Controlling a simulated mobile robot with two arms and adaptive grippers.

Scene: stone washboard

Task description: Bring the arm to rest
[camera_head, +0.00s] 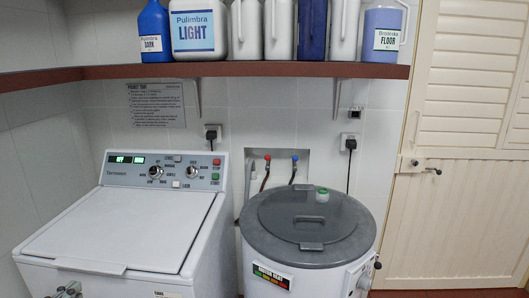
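My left gripper (68,290) shows only as a small grey metal part at the bottom left edge, in front of the white washing machine (120,232). Most of it is cut off by the frame, so I cannot tell whether it is open or shut or holds anything. My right gripper is not in view. The washing machine's lid is down. To its right stands a round white drum machine (258,262) with a grey lid (300,228). A small green and white cap-like object (322,195) sits on that lid.
A dark red shelf (240,70) runs along the wall above, holding several bottles, including a blue DARK bottle (152,35), a LIGHT container (197,30) and a FLOOR bottle (384,35). Taps and hoses (280,165) are behind the machines. A cream door (460,190) is at right.

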